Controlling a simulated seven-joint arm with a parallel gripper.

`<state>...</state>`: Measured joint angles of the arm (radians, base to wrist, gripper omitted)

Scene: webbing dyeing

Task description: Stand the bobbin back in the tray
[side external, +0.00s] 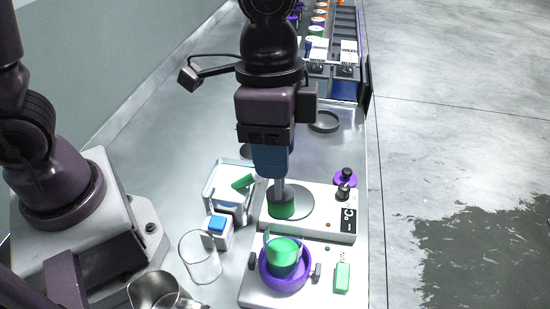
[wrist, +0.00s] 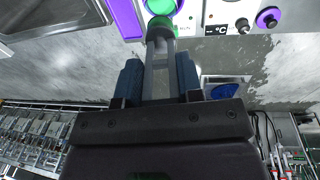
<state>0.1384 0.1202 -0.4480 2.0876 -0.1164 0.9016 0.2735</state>
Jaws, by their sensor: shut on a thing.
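My gripper (side external: 281,185) points down over the grey round plate (side external: 303,203) of a white heating unit in the side view. Its fingers are shut on a green cylindrical piece (side external: 282,211), which looks like the bobbin and is upright. The held piece also shows at the fingertips in the wrist view (wrist: 160,28). I cannot tell whether it touches the plate. A small pale tray (side external: 213,197) with raised sides stands just left of the plate. Another green piece (side external: 242,182) lies tilted in it.
A purple bowl (side external: 265,279) with a green-topped piece (side external: 284,250) stands in front of the gripper. A glass beaker (side external: 200,258), a blue-topped white block (side external: 217,225) and a metal jug (side external: 155,292) stand front left. A black knobbed piece (side external: 345,185) is at right. The bench behind left is clear.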

